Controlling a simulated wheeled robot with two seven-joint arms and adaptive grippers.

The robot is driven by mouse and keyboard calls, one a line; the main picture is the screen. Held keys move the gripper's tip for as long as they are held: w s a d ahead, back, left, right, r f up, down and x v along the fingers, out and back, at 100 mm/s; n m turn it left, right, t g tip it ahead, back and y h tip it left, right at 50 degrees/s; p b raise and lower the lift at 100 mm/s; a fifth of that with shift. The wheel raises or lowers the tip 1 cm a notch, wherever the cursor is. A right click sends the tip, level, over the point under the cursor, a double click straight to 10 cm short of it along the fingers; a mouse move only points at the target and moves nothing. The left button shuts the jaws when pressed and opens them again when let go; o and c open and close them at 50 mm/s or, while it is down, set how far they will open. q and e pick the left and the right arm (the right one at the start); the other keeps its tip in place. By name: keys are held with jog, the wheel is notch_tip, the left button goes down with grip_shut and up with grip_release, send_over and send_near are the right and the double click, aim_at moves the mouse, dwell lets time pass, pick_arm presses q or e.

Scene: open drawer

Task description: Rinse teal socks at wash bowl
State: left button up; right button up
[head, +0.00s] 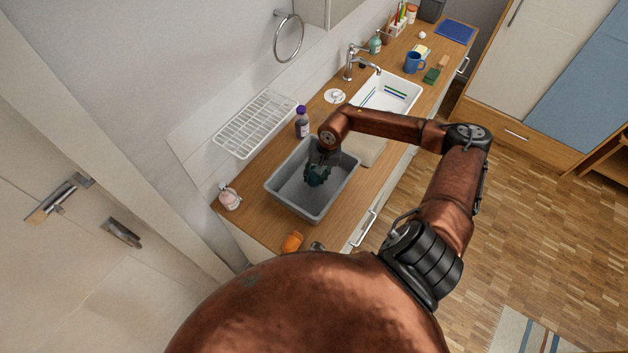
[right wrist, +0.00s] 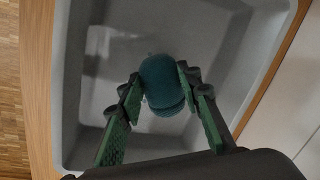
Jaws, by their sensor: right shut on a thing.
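The teal socks (head: 318,176) are a rolled teal bundle inside the grey wash bowl (head: 284,176), which stands on the wooden counter. My right gripper (head: 320,165) reaches down into the bowl and is shut on the socks. In the right wrist view the teal socks (right wrist: 163,84) sit between the two green-padded fingers of the right gripper (right wrist: 160,92), with the grey bowl (right wrist: 68,100) around them. I cannot tell whether the socks touch the bowl's floor. My left gripper does not show.
A purple-capped bottle (head: 302,124) stands behind the bowl, and a pink bottle (head: 229,198) stands to its left. An orange item (head: 292,241) lies in front. A white sink (head: 398,95) with a tap (head: 357,60) is to the right. A white wire rack (head: 255,123) hangs near the wall.

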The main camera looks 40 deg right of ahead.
aim_at(315, 176)
jog(key=shift+w+a+r+p+v, duration=0.1)
jog(key=shift+w+a+p+v, duration=0.3)
jog(key=shift+v, duration=1.1)
jog(key=shift+a+r+p+v, duration=0.1)
jog(key=shift+p+v, duration=0.55)
jog(key=shift+v, duration=0.85)
jog(key=shift+w+a+p+v, duration=0.2)
jog(key=shift+p+v, duration=0.35)
jog(key=shift+v, duration=0.95)
jog(key=shift+r, duration=0.4)
jog(key=shift+r, duration=0.1)
jog(key=v, duration=0.1)
jog(key=p+v, duration=0.1)
jog(key=v, duration=0.1)
jog(key=shift+w+a+r, duration=0.25)
jog(key=shift+r, duration=0.2)
jog(key=shift+a+f, duration=0.1)
